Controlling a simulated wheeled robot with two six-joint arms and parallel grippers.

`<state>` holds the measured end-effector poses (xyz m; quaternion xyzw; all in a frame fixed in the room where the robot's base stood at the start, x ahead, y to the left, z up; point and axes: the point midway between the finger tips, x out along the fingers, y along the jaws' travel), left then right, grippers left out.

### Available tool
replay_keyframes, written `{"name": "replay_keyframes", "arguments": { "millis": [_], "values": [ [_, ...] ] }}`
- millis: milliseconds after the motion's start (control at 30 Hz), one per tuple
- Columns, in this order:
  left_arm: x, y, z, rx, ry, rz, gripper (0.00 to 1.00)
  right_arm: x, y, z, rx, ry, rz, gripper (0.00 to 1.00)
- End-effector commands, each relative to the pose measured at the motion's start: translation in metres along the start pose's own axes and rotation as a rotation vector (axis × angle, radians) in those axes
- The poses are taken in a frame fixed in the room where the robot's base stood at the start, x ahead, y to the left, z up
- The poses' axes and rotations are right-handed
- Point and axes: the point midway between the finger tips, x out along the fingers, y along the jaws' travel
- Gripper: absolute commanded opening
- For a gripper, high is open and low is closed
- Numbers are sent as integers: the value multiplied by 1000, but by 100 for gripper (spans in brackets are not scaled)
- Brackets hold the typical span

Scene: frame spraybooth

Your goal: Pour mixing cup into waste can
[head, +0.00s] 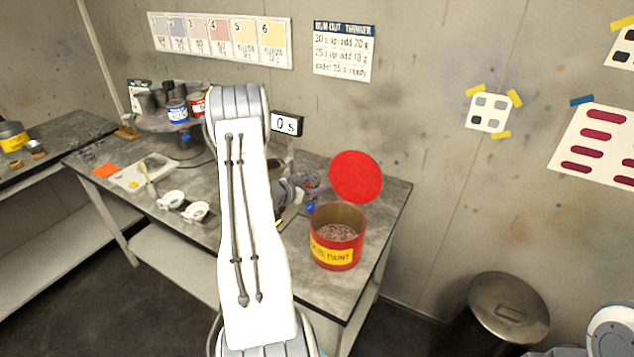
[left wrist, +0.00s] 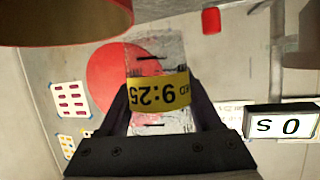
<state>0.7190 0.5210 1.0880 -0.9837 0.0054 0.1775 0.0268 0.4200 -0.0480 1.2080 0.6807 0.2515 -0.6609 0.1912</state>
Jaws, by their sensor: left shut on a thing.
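The mixing cup is clear with a yellow label and sits between the fingers of my left gripper (left wrist: 160,108) in the left wrist view, where the cup (left wrist: 153,55) shows in front of a red lid. In the head view the left gripper (head: 302,188) is partly hidden behind my white arm link, and the cup is hard to make out. The waste can (head: 337,249) is red with a yellow label, open, with speckled contents, just in front and right of the gripper. Its rim and wall (left wrist: 60,22) show at top left in the wrist view. My right gripper is out of view.
The round red lid (head: 356,177) stands upright behind the can. A scale display (head: 287,123) is behind my arm. Two small white cups (head: 196,211) and a tray (head: 142,173) lie left on the bench (head: 393,197). A metal bin (head: 508,308) stands on the floor at right.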

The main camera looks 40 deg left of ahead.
Motion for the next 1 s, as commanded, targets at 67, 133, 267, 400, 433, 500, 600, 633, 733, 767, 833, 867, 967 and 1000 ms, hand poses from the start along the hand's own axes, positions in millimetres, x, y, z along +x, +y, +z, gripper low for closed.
{"name": "replay_keyframes", "arguments": {
  "millis": [67, 133, 267, 400, 433, 500, 600, 633, 733, 767, 833, 867, 967, 1000],
  "values": [
    [0, 0, 0, 0, 1, 0, 6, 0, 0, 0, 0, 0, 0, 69],
    [0, 0, 0, 0, 0, 0, 6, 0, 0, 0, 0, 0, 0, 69],
    [0, 0, -1, 1, 1, -1, 6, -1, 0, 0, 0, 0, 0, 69],
    [-4, -1, -10, 2, 1, -1, 6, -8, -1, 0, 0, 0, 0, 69],
    [-5, -1, -13, 2, 1, -1, 6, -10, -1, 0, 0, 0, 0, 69],
    [-7, -1, -20, 3, 1, -1, 6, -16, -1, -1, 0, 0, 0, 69],
    [-11, -2, -30, 3, 1, -1, 6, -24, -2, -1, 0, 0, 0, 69],
    [-12, -2, -33, 3, 1, -1, 6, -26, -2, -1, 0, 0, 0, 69],
    [-14, -2, -39, 2, 1, -1, 6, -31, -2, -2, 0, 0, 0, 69],
    [-14, -2, -39, 2, 1, -1, 6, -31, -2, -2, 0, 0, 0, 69],
    [-14, -2, -39, 1, 0, -1, 6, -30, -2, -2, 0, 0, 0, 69],
    [-14, -2, -38, 1, 0, -1, 6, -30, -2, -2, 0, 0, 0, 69],
    [-14, -2, -38, 2, 0, -1, 6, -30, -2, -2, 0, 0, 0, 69],
    [-14, -2, -38, 2, 0, -1, 6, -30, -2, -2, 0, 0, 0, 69]
  ]
}}
